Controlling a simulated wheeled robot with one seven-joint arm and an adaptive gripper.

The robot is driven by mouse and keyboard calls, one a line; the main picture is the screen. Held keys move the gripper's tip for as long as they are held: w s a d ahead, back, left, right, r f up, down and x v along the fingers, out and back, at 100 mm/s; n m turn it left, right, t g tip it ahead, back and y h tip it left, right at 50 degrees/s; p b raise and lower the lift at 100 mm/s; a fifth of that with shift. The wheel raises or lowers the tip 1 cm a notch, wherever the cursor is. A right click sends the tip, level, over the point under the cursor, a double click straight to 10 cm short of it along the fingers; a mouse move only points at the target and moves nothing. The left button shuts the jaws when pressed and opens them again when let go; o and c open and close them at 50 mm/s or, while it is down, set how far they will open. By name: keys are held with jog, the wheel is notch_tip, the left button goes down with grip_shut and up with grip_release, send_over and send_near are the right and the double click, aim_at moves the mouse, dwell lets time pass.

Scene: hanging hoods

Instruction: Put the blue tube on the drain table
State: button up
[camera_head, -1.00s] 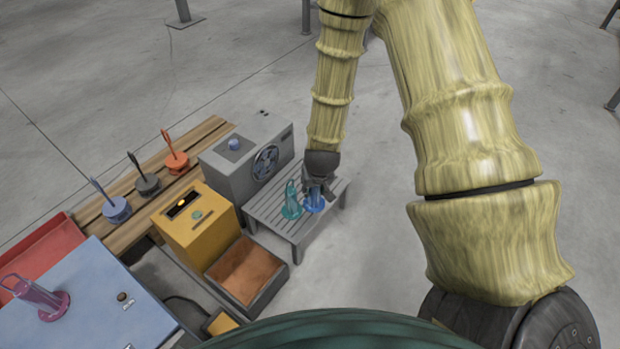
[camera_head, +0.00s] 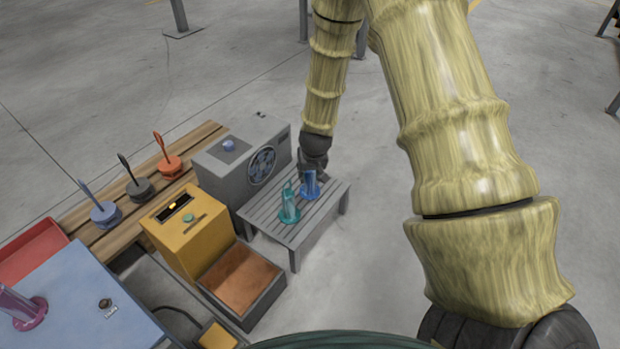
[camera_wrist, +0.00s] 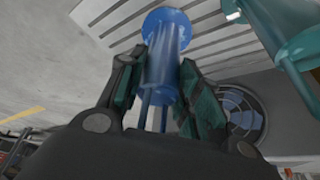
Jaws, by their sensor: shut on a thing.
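The blue tube (camera_head: 310,185) is upright with its wide round base down, at the back right of the grey slatted drain table (camera_head: 326,206). My gripper (camera_head: 313,170) is shut on its upper part from above. In the wrist view the two dark pads are on either side of the blue tube (camera_wrist: 163,62), and its base is over the slats (camera_wrist: 110,22). I cannot tell whether the base touches the slats. A teal tube (camera_head: 289,208) stands on the same table, just left of the blue one and apart from it.
A grey box with a fan (camera_head: 240,160) stands behind the table's left side. A yellow box (camera_head: 188,232) and a brown-lined open bin (camera_head: 242,282) are at left. Several coloured pieces with handles stand on a wooden bench (camera_head: 122,222). The floor right of the table is clear.

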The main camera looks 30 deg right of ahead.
jog(key=shift+f, duration=0.45)
jog(key=shift+r, duration=0.1)
jog(key=o, duration=1.2)
